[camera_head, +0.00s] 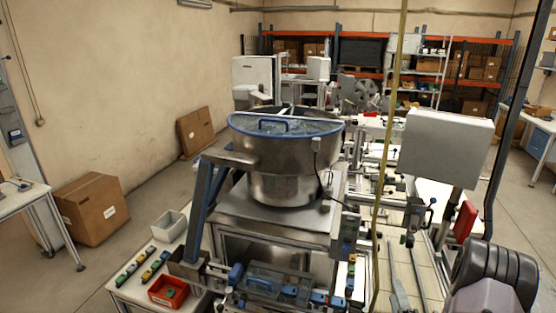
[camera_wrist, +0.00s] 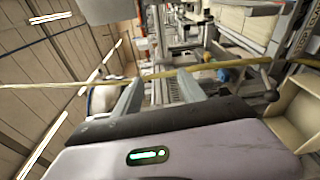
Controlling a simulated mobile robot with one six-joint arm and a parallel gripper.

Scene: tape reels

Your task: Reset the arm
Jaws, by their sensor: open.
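My gripper (camera_wrist: 158,92) shows in the wrist view, its two grey fingers apart with nothing between them. It is held in the air, and the wrist view is turned on its side, with the machinery beyond the fingers. Part of my arm (camera_head: 495,275) shows at the lower right of the head view; the fingers are not visible there. No tape reel can be clearly made out near the gripper.
A steel bowl machine (camera_head: 283,185) with a blue rim stands mid-view. A thin yellow pole or cable (camera_head: 388,150) runs up beside a grey panel (camera_head: 446,148). A red bin (camera_head: 170,292) sits lower left, a cardboard box (camera_head: 92,210) on the floor. Open floor lies left.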

